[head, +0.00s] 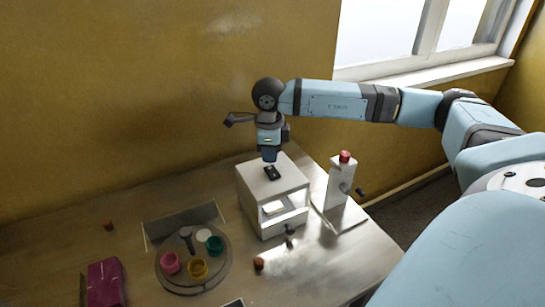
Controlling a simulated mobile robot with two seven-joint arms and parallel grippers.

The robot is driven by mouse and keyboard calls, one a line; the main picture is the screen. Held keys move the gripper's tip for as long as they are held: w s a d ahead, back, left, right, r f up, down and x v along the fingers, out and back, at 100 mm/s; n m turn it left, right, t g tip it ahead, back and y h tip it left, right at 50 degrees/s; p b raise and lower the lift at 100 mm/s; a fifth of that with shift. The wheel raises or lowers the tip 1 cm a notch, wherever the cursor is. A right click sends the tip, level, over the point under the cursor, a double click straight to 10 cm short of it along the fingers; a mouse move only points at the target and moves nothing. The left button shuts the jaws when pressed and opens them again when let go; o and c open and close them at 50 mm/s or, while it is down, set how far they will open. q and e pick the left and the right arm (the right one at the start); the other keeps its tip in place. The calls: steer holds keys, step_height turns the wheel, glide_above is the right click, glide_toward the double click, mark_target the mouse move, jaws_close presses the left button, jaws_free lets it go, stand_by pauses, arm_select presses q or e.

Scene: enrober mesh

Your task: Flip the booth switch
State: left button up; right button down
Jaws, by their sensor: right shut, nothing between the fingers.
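The booth (253,205) is a white box on the table, with an opening in its front. A small black switch (272,174) sits on its top face. I cannot tell which way the switch is tipped. My right gripper (269,158) points down just above the switch, shut and empty. I cannot tell whether its tips touch the switch. My left gripper is not in view.
A white stand with a red knob (345,156) is right of the booth. A round tray (187,286) holds several coloured cups. A magenta packet (104,283) lies at left. Small brown pieces lie on the table (325,272). A wall is behind.

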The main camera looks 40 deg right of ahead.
mark_target(270, 167)
steer(key=shift+f+b, duration=0.95)
steer(key=shift+f, duration=0.3)
stand_by(0.9)
steer(key=shift+r+p, duration=1.85)
steer(key=shift+r, duration=1.7)
steer(key=shift+f, duration=0.1)
